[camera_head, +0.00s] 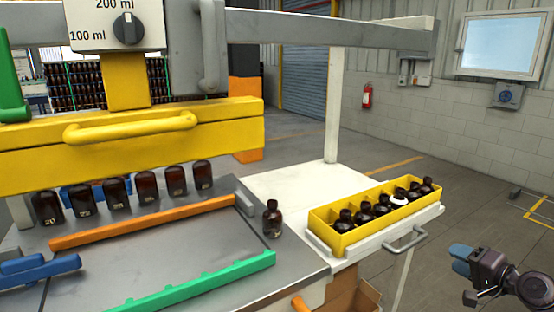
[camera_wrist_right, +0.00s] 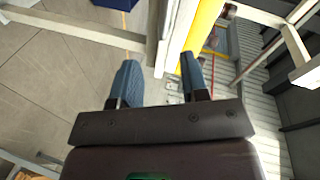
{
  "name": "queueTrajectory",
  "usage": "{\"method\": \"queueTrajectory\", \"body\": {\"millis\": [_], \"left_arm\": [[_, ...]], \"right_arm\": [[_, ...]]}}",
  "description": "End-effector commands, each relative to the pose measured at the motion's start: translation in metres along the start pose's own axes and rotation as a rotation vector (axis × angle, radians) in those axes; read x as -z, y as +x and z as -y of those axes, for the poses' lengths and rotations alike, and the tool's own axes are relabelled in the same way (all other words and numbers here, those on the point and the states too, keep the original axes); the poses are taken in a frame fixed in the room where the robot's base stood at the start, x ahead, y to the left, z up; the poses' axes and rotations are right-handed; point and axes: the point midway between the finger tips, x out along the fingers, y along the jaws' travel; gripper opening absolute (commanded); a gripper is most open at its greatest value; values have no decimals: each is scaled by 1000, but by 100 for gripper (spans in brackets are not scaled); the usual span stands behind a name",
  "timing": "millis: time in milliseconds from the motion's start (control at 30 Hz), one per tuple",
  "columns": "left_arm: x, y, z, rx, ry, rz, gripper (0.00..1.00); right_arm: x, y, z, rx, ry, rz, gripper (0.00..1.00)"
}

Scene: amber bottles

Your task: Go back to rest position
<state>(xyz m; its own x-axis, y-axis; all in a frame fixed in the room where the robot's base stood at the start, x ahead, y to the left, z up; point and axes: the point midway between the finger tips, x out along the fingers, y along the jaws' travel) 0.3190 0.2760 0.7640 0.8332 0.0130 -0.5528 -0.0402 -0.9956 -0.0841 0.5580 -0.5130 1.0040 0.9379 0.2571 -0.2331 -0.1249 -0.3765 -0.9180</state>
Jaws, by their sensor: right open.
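My right gripper (camera_head: 460,260) is at the lower right of the head view, out over the floor and to the right of the yellow crate. Its blue fingers are apart and hold nothing; they also show spread in the right wrist view (camera_wrist_right: 160,82). A single amber bottle (camera_head: 272,219) stands upright on the grey table near its right edge. Several dark amber bottles (camera_head: 382,204) stand in the yellow crate (camera_head: 350,226). A row of amber bottles (camera_head: 146,188) sits under the yellow machine beam. My left gripper is not in view.
The yellow beam with handle (camera_head: 130,127) spans the left. An orange rail (camera_head: 145,223) and a green rail (camera_head: 190,284) lie on the grey table. A white side table (camera_head: 290,185) and a grey handle (camera_head: 406,240) are near the crate. Floor right of the crate is clear.

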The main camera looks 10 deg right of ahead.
Motion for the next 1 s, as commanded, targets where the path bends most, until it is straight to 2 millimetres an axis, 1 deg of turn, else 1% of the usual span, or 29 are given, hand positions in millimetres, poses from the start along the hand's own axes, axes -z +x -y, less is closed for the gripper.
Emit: {"method": "queueTrajectory", "body": {"millis": [33, 67, 167, 267, 367, 467, 567, 667, 700, 733, 800, 900, 1000], "left_arm": [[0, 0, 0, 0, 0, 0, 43], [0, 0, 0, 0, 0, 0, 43], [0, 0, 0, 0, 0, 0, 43], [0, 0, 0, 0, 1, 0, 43], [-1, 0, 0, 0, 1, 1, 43], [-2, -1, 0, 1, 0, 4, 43], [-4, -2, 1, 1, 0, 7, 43], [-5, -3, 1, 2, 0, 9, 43], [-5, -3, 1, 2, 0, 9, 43], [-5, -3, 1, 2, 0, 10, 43], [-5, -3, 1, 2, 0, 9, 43], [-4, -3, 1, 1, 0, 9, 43], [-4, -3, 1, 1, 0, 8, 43]], "right_arm": [[-2, 4, -1, -24, -97, -24, 41], [-4, 6, -2, -37, -159, -40, 41], [-18, 11, -13, -95, -354, -77, 41], [-42, 13, -30, -155, -542, -97, 41], [-71, 11, -49, -213, -721, -100, 41], [-107, 6, -68, -261, -890, -91, 41], [-148, -3, -86, -300, -1047, -70, 41], [-197, -18, -102, -331, -1183, -36, 41], [-219, -25, -109, -341, -1231, -19, 41], [-236, -31, -113, -347, -1263, -6, 41], [-274, -47, -122, -361, -1301, 29, 41], [-319, -69, -134, -380, -1292, 82, 41], [-350, -87, -145, -397, -1239, 127, 41]]}}
